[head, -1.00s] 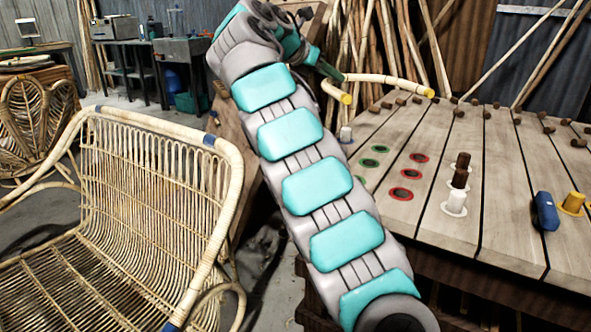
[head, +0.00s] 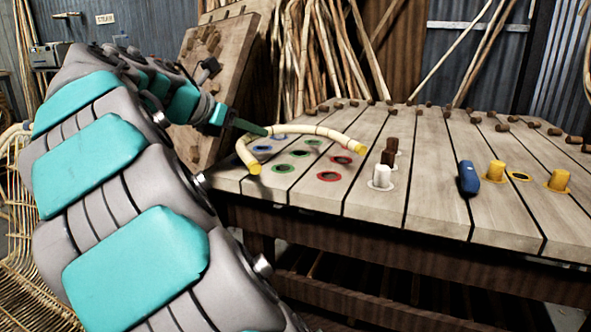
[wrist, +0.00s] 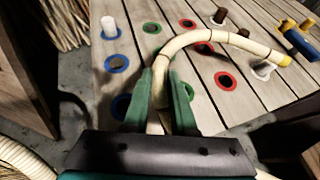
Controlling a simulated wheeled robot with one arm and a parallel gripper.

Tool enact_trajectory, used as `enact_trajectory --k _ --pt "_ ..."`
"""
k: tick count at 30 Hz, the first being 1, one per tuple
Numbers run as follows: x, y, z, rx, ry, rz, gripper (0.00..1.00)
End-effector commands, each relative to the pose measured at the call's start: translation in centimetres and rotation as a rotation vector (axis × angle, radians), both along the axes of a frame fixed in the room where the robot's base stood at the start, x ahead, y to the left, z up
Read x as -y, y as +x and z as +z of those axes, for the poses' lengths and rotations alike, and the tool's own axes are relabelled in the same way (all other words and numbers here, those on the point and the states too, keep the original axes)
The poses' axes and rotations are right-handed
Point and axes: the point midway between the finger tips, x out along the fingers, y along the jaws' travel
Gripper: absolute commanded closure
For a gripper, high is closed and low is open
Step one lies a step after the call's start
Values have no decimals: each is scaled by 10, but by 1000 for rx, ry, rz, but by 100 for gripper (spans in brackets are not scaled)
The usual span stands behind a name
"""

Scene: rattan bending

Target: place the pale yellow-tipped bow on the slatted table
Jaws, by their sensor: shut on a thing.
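The pale bow (head: 318,131) is a curved cane with yellow ends. My gripper (head: 266,131) is shut on it and holds it above the left part of the slatted table (head: 430,205). In the wrist view the green fingers of my gripper (wrist: 168,95) close around the bow (wrist: 205,36). One yellow tip reaches to the right there, and the other end is hidden by the fingers. In the head view one tip hangs near the table's left edge and the other lies over the slats. Whether the bow touches the table is unclear.
Blue, green (head: 284,168) and red (head: 329,176) ringed holes lie below the bow. A white peg (head: 381,177), brown pegs, a blue tool (head: 468,178) and yellow pegs (head: 496,170) stand or lie farther right. Several brown stubs line the back. A tilted wooden board (head: 212,75) stands left.

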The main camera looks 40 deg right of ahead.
Motion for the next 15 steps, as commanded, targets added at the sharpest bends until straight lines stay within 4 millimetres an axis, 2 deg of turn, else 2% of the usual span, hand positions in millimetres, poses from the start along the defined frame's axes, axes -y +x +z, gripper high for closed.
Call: enact_trajectory --k 3,6,15 --pt "5 -16 -10 5 5 -23 100" --pt "9 -17 -13 7 7 -30 100" --pt "38 22 -20 3 11 -32 100"
